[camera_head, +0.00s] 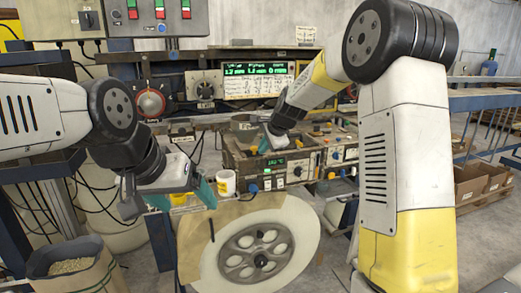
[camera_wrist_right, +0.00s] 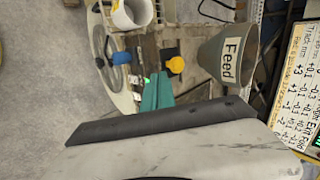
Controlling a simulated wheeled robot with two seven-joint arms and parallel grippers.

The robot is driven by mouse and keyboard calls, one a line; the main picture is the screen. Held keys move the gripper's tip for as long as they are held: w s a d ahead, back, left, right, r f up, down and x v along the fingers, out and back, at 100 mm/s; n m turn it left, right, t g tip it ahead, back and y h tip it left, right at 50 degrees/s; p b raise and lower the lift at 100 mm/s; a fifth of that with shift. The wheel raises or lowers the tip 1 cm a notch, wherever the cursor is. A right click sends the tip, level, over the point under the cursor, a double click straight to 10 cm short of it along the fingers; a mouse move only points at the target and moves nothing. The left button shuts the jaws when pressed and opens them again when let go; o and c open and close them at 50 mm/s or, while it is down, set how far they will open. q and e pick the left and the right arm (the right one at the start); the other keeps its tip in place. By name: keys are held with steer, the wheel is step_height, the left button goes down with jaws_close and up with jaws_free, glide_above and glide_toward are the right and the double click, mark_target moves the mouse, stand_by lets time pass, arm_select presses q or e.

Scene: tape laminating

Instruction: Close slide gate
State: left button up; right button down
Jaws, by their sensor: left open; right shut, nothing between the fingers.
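The slide gate is hard to pick out; I cannot tell whether it is open or shut. The grey feed hopper (camera_wrist_right: 228,55), labelled "Feed", is right of my right gripper's fingers in the right wrist view. It also shows behind that gripper in the head view (camera_head: 244,123). A yellow knob (camera_wrist_right: 175,65) sits between hopper and fingers. My right gripper (camera_wrist_right: 158,92) has its teal fingers shut and empty, over the machine (camera_head: 272,170) with the green display. Contact with the knob cannot be told.
The large reel (camera_head: 215,255) fills the front middle. A white cup (camera_head: 226,183) stands between my left gripper and the machine. A sack of pellets (camera_head: 75,270) stands at the lower left. A control panel (camera_head: 255,82) is behind; cardboard boxes (camera_head: 480,183) are at right.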

steer(key=v, duration=1.1)
steer(key=s+d+r+n, duration=0.1)
steer(key=s+d+n, duration=0.2)
steer(key=s, duration=0.5)
steer(key=s+d+n, duration=0.3)
steer(key=s+n, duration=0.1)
steer(key=s, duration=0.5)
steer(key=s+d+f+n, duration=0.1)
steer(key=s+f+n, duration=0.1)
steer(key=s, duration=0.5)
steer(key=s+d+f+n+g+h, duration=0.1)
steer(key=s+n, duration=0.3)
steer(key=s, duration=0.4)
steer(key=shift+d+f+h, duration=0.3)
steer(key=shift+d+f, duration=0.45)
steer(key=shift+d, duration=0.05)
